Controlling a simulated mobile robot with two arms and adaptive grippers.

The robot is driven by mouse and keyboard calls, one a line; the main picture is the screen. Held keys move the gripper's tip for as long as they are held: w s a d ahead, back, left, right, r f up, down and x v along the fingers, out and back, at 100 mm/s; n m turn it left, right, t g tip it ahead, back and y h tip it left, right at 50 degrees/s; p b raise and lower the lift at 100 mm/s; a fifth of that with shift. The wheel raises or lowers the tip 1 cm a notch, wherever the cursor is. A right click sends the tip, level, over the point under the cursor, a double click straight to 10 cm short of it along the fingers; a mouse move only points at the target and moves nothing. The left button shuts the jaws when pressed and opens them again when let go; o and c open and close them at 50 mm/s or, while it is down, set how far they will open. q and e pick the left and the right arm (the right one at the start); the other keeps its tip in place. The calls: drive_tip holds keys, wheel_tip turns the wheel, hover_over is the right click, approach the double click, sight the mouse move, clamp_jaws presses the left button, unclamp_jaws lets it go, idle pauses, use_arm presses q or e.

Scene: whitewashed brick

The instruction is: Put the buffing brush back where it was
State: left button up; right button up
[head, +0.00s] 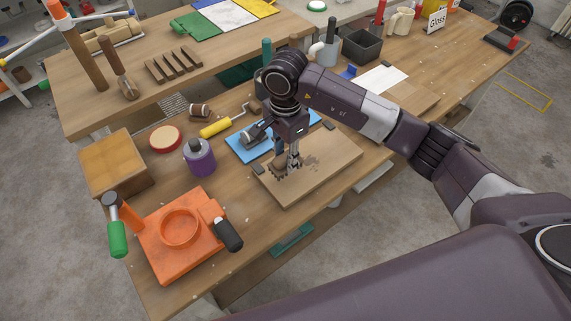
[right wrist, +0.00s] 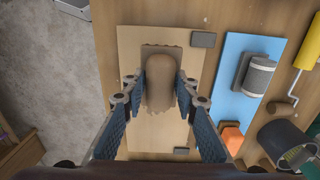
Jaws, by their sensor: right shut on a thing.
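The buffing brush (right wrist: 160,84), with a rounded tan wooden back, is between the fingers of my right gripper (right wrist: 160,96) in the right wrist view. In the head view my right gripper (head: 292,163) points down over a light wooden board (head: 325,166), shut on the brush (head: 279,165), which is partly hidden by the fingers. The brush is at or just above the board; I cannot tell whether it touches. Dark specks lie on the board around it. My left gripper is not in view.
A blue mat (right wrist: 240,60) with a grey sanding tool (right wrist: 259,75) lies beside the board. A yellow roller (head: 216,127), a purple can (head: 199,158) and an orange fixture (head: 165,260) stand to the left. Small dark blocks (right wrist: 203,39) sit at the board's edge.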

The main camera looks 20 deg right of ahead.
sight(285, 168)
wheel_tip(285, 168, down, 4)
drive_tip(key=shift+s+r+p, duration=0.1)
drive_tip(key=shift+r+p, duration=0.15)
drive_tip(key=shift+p, duration=0.2)
drive_tip(key=shift+f, duration=0.25)
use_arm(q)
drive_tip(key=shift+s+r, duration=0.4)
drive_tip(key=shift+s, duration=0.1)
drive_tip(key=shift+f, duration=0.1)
use_arm(e)
drive_tip(key=shift+f, duration=0.1)
drive_tip(key=shift+f+b, duration=0.15)
drive_tip(key=shift+b, duration=0.15)
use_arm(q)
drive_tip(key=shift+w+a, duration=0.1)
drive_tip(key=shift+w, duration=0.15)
use_arm(e)
drive_tip(key=o, duration=1.1)
